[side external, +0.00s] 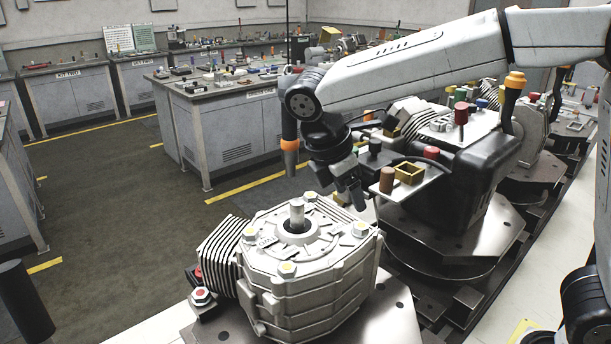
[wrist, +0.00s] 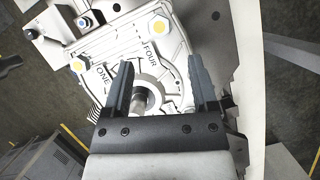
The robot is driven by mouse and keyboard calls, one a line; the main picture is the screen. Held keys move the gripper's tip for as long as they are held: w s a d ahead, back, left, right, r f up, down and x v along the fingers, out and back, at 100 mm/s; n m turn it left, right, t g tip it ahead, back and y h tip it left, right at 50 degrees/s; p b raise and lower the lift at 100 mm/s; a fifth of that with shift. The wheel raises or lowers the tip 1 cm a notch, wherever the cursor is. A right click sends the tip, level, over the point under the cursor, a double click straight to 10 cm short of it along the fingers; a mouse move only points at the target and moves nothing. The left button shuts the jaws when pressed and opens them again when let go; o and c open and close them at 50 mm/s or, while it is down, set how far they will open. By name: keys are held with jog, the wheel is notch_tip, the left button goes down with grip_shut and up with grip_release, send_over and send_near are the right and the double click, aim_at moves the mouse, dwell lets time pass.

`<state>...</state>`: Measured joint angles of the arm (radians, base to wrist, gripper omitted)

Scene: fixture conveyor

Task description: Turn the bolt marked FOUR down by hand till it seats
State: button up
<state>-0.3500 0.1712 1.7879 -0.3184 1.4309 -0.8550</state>
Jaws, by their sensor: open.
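The bolt marked FOUR (wrist: 160,26) has a pale hex head with a yellow centre. It sits at a corner of the light metal housing, near the top of the wrist view, with the word FOUR printed beside it. In the side external view I cannot tell which of the yellow-centred bolts it is. My gripper (wrist: 161,62) is open and empty, its fingers over the housing and apart from the bolt, which lies beyond the fingertips. In the side external view my gripper (side external: 352,190) hangs above the far right part of the housing (side external: 320,285).
A metal shaft (wrist: 138,103) stands up from the housing's centre. A bolt marked ONE (wrist: 77,65) is at the left. A small tray (side external: 405,180) with a brown cylinder and a yellow box is right of my gripper.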

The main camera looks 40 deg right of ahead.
aim_at(360, 225)
jog(key=shift+x, duration=3.8)
grip_shut()
